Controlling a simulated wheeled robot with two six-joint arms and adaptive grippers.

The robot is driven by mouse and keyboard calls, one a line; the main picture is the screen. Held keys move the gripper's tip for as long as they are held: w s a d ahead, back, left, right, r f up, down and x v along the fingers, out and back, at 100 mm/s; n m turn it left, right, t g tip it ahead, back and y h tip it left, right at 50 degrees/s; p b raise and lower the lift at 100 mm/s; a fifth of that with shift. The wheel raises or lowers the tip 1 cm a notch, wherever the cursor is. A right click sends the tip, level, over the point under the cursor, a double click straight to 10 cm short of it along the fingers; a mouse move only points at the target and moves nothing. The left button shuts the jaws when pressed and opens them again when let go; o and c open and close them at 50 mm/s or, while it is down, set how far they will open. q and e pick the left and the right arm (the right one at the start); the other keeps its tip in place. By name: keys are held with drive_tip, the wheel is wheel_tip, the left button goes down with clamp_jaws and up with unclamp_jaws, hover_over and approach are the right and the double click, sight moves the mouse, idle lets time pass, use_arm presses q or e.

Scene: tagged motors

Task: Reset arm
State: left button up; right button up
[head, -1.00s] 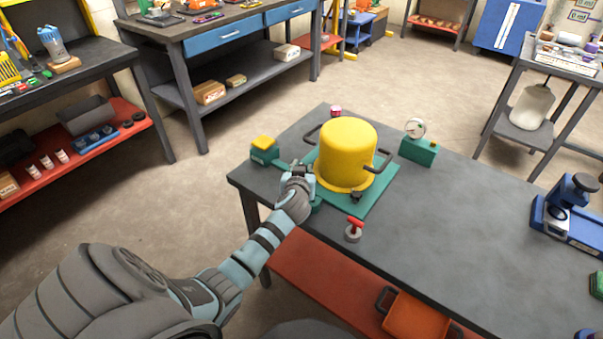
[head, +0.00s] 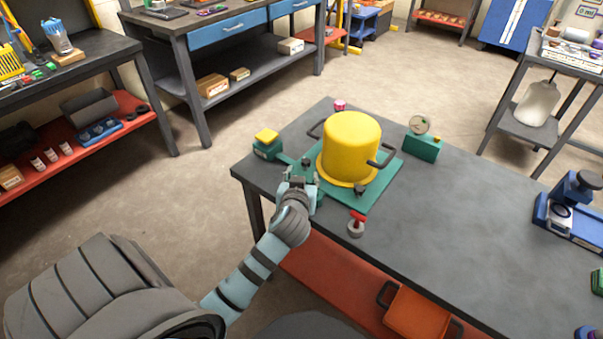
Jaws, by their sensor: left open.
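My left gripper (head: 298,182) is open at the left edge of the grey table (head: 440,220), with my left arm reaching up from the lower left. It is just left of a yellow pot-like motor (head: 350,145) with dark handles, which stands upright on a green base plate (head: 375,185). I cannot tell whether the gripper touches the green plate. Nothing shows between its fingers. My right gripper is not in view.
On the table are a green block with a yellow top (head: 266,143), a green gauge block (head: 423,146), a red-topped knob (head: 356,224) and a blue device (head: 572,215). An orange tray (head: 415,315) lies on the lower shelf. The table's middle is clear.

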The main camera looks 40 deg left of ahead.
use_arm(q)
drive_tip(key=shift+v, duration=1.05)
